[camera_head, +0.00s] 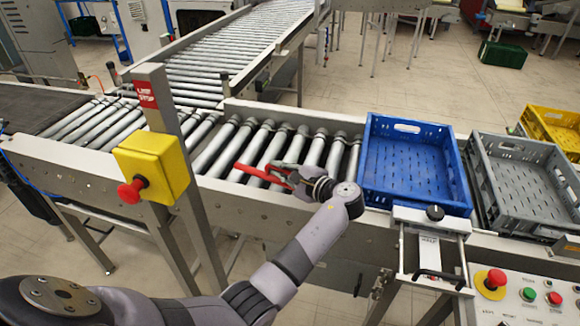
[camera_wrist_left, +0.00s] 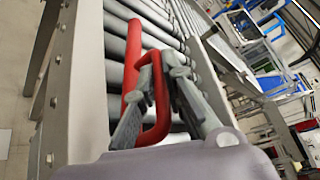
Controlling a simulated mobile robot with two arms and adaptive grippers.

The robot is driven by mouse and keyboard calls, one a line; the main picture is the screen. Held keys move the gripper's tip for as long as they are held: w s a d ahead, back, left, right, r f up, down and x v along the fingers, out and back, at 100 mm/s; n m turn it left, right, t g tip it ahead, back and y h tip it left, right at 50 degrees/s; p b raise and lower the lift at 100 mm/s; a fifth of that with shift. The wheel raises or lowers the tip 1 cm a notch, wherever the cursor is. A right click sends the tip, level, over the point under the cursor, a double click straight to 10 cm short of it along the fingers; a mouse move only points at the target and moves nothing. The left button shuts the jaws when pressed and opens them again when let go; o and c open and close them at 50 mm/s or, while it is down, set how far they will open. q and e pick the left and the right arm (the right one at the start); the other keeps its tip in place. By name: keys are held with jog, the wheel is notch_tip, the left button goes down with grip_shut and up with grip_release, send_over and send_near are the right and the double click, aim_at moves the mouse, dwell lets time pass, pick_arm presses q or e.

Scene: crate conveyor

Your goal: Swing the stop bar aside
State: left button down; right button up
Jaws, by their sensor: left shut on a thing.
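The red stop bar (camera_head: 262,174) lies low over the rollers of the near conveyor, left of the blue crate (camera_head: 412,170). My left gripper (camera_head: 285,177) is at the bar's right end. In the left wrist view the bar (camera_wrist_left: 132,62) runs up and away, with a red loop handle (camera_wrist_left: 163,100) at its near end. The left gripper's fingers (camera_wrist_left: 150,95) are shut on that handle. My right gripper is not in view.
A post with a yellow box (camera_head: 160,160) and red button stands left of my arm. A grey crate (camera_head: 525,185) and a yellow crate (camera_head: 555,128) are at the right. A control panel (camera_head: 520,292) is at lower right. The rollers (camera_head: 215,148) left of the bar are clear.

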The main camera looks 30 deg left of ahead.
pick_arm(q)
jog(key=shift+s+d+n+g, duration=0.1)
jog(key=shift+s+n+g, duration=0.3)
jog(key=shift+s+g, duration=0.1)
jog(key=shift+s+n+g, duration=0.5)
jog(key=shift+s+g, duration=0.1)
jog(key=shift+s, duration=0.15)
jog(key=shift+s+d+n+g+y, duration=0.1)
jog(key=shift+s+n+g+y, duration=0.2)
jog(key=shift+s+g, duration=0.1)
jog(key=shift+s+f+g, duration=0.1)
jog(key=shift+s+g, duration=0.1)
jog(key=shift+g, duration=0.1)
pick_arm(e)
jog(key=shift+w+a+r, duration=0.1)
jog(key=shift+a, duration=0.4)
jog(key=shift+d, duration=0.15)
pick_arm(q)
jog(key=c, duration=2)
grip_release()
jog(key=shift+o, duration=0.3)
jog(key=shift+s, duration=0.1)
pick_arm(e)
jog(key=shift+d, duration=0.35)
pick_arm(q)
jog(key=shift+d, duration=0.15)
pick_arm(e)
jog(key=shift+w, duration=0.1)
